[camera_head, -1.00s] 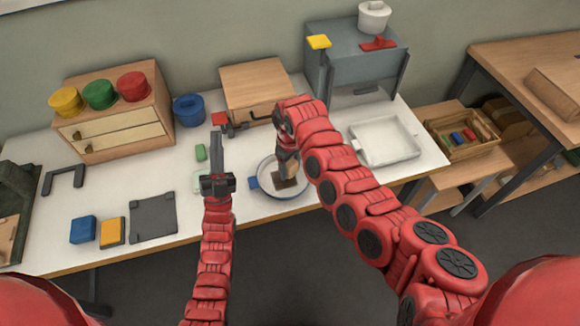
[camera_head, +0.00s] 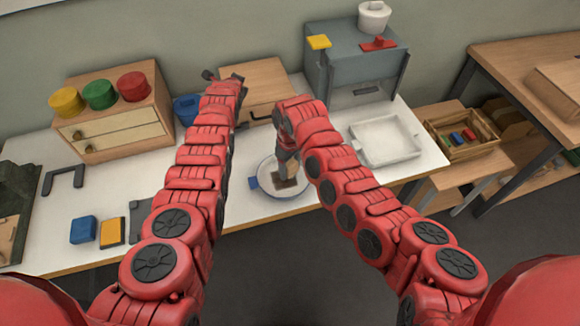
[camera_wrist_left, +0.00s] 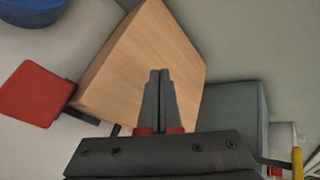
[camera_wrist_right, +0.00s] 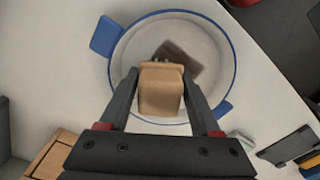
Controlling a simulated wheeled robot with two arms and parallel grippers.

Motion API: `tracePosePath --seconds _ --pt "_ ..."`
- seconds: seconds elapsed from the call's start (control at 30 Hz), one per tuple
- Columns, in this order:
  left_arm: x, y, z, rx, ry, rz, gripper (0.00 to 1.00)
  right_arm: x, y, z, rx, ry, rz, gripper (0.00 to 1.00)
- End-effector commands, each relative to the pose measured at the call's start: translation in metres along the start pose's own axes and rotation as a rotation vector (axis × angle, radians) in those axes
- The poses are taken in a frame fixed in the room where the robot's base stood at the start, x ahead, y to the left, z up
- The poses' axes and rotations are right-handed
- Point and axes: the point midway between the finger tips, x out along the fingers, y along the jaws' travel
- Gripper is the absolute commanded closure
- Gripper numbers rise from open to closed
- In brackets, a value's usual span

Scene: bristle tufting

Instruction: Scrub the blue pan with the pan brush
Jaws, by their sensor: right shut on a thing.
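The blue pan (camera_head: 270,195) is a round, white-floored pan with a blue rim and blue side handles, on the white table. A dark brown patch (camera_wrist_right: 185,60) lies on its floor. My right gripper (camera_wrist_right: 160,82) is shut on the pan brush (camera_wrist_right: 160,95), a tan wooden block, over the pan; the bristles are mostly hidden and I cannot tell whether they touch. The pan's rim also shows in the right wrist view (camera_wrist_right: 233,65).
The wooden box (camera_head: 262,78) stands at the back, next to a blue pot (camera_head: 186,108). A drawer unit (camera_head: 115,120) with coloured pots is at the left. A white tray (camera_head: 385,142) is right of the pan; a grey stand (camera_head: 355,70) is behind it.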

Motion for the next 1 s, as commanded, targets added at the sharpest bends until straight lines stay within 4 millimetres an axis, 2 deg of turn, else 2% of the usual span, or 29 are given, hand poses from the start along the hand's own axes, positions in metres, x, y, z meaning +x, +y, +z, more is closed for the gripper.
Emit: tracePosePath --seconds 0.03,0.17,0.27,0.3,0.4,0.5,0.6,0.8,1.0 --pt "-0.007 -0.008 -0.001 0.067 0.035 0.060 1.00 0.000 0.000 0.000 0.000 0.000 0.000 0.80" --pt "-0.034 -0.005 -0.012 0.270 0.174 0.237 1.00 0.000 0.000 0.000 0.000 0.000 0.000 0.80" --pt "-0.069 0.003 -0.024 0.413 0.323 0.364 1.00 0.000 0.000 0.000 0.000 0.000 0.000 0.80" --pt "-0.087 0.011 -0.031 0.455 0.402 0.421 1.00 0.000 0.000 0.000 0.000 0.000 0.000 0.80" --pt "-0.125 0.049 -0.052 0.458 0.575 0.555 1.00 0.000 0.000 0.000 0.000 0.000 0.000 0.80" --pt "-0.153 0.085 -0.071 0.385 0.695 0.663 1.00 0.000 0.000 0.000 0.000 0.000 0.000 0.80" --pt "-0.175 0.111 -0.087 0.302 0.777 0.748 1.00 0.000 0.000 0.000 0.000 0.000 0.000 0.80" --pt "-0.202 0.138 -0.106 0.195 0.864 0.846 1.00 0.000 0.000 0.000 0.000 0.000 0.000 0.80" --pt "-0.202 0.148 -0.112 0.175 0.875 0.861 1.00 0.000 0.000 0.000 0.000 0.000 0.000 0.80"
